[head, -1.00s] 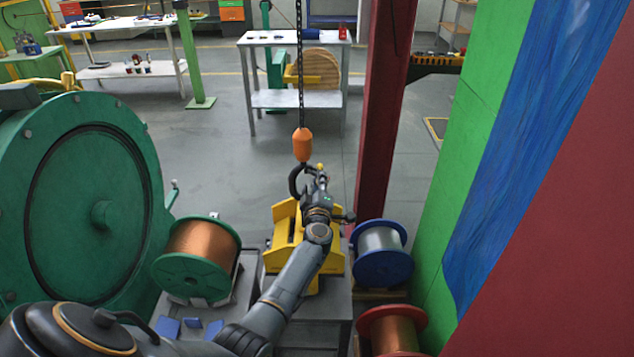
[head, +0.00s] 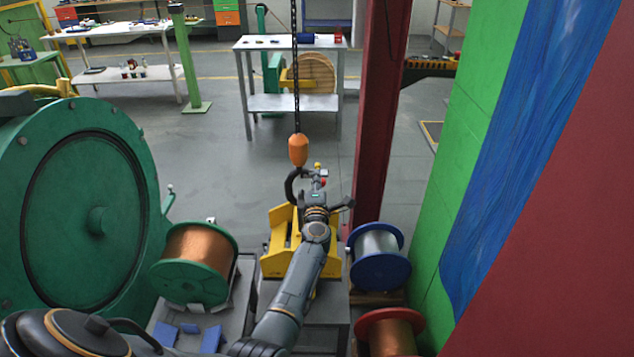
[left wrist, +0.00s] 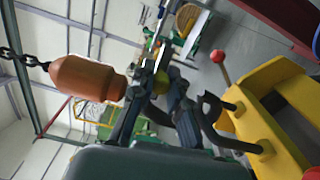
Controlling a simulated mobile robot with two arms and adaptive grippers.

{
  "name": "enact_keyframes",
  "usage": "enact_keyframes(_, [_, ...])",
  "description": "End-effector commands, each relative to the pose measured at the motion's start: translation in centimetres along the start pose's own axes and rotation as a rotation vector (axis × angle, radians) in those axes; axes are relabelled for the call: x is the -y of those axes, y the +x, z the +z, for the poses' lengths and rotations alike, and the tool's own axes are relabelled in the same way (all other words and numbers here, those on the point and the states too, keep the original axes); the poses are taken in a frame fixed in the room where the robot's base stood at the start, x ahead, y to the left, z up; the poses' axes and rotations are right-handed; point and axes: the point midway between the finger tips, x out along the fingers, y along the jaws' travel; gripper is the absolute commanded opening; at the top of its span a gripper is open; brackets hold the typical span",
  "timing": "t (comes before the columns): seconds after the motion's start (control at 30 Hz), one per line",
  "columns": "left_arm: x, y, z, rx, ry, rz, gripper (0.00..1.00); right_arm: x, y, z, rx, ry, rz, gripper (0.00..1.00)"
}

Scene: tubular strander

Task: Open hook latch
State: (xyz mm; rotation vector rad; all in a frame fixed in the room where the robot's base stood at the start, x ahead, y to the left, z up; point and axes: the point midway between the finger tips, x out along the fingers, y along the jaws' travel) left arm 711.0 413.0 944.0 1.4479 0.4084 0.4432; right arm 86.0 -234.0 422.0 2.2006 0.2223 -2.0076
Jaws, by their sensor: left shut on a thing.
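The black hook (head: 291,186) hangs below an orange block (head: 298,150) on a chain, above the yellow frame (head: 277,247). My left gripper (head: 318,178) is at the right side of the hook, its arm reaching in from below. In the left wrist view the gripper (left wrist: 155,88) is shut beside the orange block (left wrist: 85,79), with a small yellow part showing near the fingers. It is shut on the hook latch, which the fingers mostly hide. The dark curved hook (left wrist: 212,118) shows to the right. My right gripper is not in view.
A green spool (head: 193,262) of copper wire stands left of the yellow frame, a blue spool (head: 379,257) right of it. A dark red post (head: 377,120) rises close behind on the right. A large green drum (head: 85,215) fills the left. Open floor lies behind the hook.

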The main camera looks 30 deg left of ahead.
Motion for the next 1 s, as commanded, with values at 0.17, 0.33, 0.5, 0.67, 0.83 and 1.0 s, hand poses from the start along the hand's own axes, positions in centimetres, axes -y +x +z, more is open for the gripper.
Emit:
enact_keyframes(0.17, [0.1, -0.04, 0.0, 0.0, -0.008, -0.002, 0.0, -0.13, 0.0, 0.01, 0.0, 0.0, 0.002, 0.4])
enact_keyframes(0.33, [0.1, -0.04, 0.0, 0.0, -0.007, -0.002, 0.0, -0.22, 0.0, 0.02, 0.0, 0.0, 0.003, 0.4])
enact_keyframes(0.5, [0.1, -0.04, 0.0, 0.0, -0.007, -0.002, 0.32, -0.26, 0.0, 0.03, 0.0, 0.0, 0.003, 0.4])
enact_keyframes(0.67, [0.05, -0.03, 0.0, 0.0, -0.006, -0.001, 0.39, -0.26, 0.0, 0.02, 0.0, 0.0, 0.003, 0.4])
enact_keyframes(0.83, [-0.02, -0.01, 0.02, 0.0, -0.006, 0.0, 0.39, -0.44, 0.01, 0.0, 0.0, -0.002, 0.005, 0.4])
enact_keyframes(1.0, [-0.73, 0.04, 0.22, -0.001, -0.012, -0.002, 0.39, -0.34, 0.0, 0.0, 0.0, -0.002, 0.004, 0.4])
